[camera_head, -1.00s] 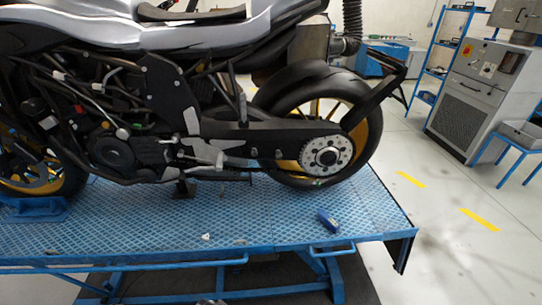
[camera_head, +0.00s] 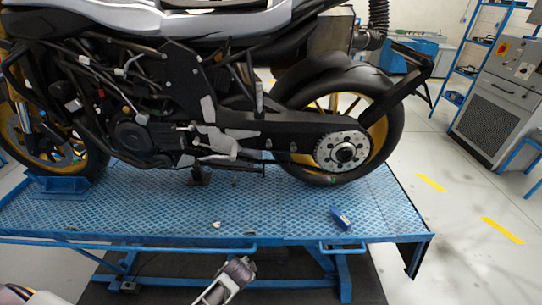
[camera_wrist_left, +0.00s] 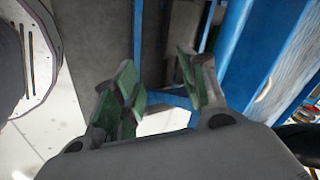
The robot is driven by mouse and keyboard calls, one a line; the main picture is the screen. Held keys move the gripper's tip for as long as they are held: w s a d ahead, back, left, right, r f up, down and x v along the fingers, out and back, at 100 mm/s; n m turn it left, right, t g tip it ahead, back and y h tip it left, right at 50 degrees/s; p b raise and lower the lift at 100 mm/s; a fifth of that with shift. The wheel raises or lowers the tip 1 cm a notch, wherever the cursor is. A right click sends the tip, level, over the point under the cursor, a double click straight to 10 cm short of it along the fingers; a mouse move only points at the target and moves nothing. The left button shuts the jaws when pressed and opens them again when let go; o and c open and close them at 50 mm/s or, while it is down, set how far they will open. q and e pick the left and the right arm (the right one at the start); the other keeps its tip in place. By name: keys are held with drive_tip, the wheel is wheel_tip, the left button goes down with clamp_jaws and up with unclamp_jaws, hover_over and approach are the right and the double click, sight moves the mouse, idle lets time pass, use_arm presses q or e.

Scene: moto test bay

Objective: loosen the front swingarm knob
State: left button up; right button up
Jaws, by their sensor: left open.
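The motorcycle's black swingarm (camera_head: 240,128) runs back to the rear wheel (camera_head: 385,130). My left gripper (camera_head: 238,265) is low in the head view, in front of and below the lift's edge, well apart from the knobs. In the left wrist view, its green-padded fingers (camera_wrist_left: 158,78) are spread with nothing between them. My right gripper is not in view.
The blue lift platform (camera_head: 275,212) carries the motorcycle, a small blue box (camera_head: 341,218) and a small white piece (camera_head: 216,224). Its front edge and rail (camera_head: 150,245) lie between my left gripper and the motorcycle. Grey cabinet (camera_head: 497,100) stands at right; floor there is open.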

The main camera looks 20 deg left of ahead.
use_arm(q)
drive_tip(key=w+r+m+t, duration=0.1)
drive_tip(key=w+r+m, duration=0.1)
drive_tip(key=r, duration=0.1)
drive_tip(key=w+r+m+t+y, duration=0.1)
drive_tip(key=w+r+m, duration=0.1)
drive_tip(key=w+r, duration=0.1)
drive_tip(key=w+r+m+t, duration=0.1)
drive_tip(key=w+r+m, duration=0.2)
drive_tip(key=shift+w+d+r, duration=0.2)
drive_tip(key=shift+d+r, duration=0.05)
drive_tip(key=shift+d, duration=0.05)
drive_tip(key=w+r+m+t+y, duration=0.1)
drive_tip(key=w+r+m+t, duration=0.2)
drive_tip(key=w+r+m, duration=0.45)
drive_tip(key=m+t+y, duration=0.2)
drive_tip(key=m+t, duration=0.4)
drive_tip(key=m, duration=0.4)
approach(269, 146)
drive_tip(key=s, duration=0.4)
drive_tip(key=shift+d+r, duration=0.1)
drive_tip(key=shift+d, duration=0.3)
drive_tip(key=shift+w, duration=0.15)
drive_tip(key=shift+p+x, duration=0.75)
drive_tip(key=shift+x, duration=6.1)
drive_tip(key=shift+d, duration=0.15)
